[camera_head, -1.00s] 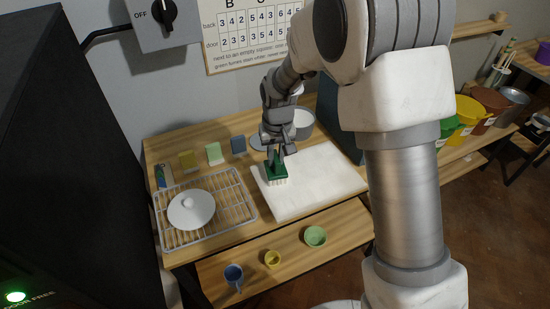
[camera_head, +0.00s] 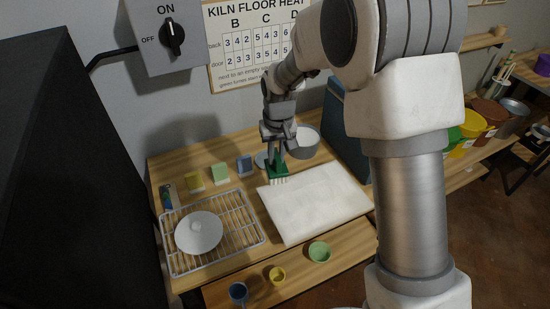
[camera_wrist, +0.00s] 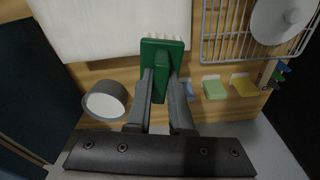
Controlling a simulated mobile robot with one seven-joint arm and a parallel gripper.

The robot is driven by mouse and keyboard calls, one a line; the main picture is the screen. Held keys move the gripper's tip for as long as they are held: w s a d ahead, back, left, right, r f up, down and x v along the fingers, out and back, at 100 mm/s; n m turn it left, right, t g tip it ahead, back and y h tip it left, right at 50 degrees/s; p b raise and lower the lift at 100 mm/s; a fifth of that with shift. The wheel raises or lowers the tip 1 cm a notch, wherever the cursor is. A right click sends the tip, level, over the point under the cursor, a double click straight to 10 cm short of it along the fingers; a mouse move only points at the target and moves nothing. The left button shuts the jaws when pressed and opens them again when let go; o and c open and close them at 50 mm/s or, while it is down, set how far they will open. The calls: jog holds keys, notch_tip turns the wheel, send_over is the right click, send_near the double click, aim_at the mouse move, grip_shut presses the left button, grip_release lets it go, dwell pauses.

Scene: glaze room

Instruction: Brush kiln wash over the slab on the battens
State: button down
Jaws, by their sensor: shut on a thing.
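My gripper (camera_head: 277,146) is shut on the green brush (camera_head: 277,171), whose pale bristles point down. The brush is at the back left edge of the white slab (camera_head: 318,203); I cannot tell whether the bristles touch it. In the wrist view the brush (camera_wrist: 161,60) sits between my fingers (camera_wrist: 160,95), with the slab (camera_wrist: 110,28) beyond it. A grey pot with pale contents (camera_head: 303,143) stands behind the slab; this pot also shows in the wrist view (camera_wrist: 106,101). The battens under the slab are hidden.
A wire rack (camera_head: 246,227) left of the slab holds a white lid (camera_head: 198,232). Several coloured tiles, including a green one (camera_head: 220,174), stand along the back. A blue mug (camera_head: 238,292), yellow cup (camera_head: 277,274) and green bowl (camera_head: 319,251) are on the lower shelf.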

jog(key=shift+r+p, duration=0.75)
jog(key=shift+r, duration=0.85)
jog(key=shift+d, duration=0.15)
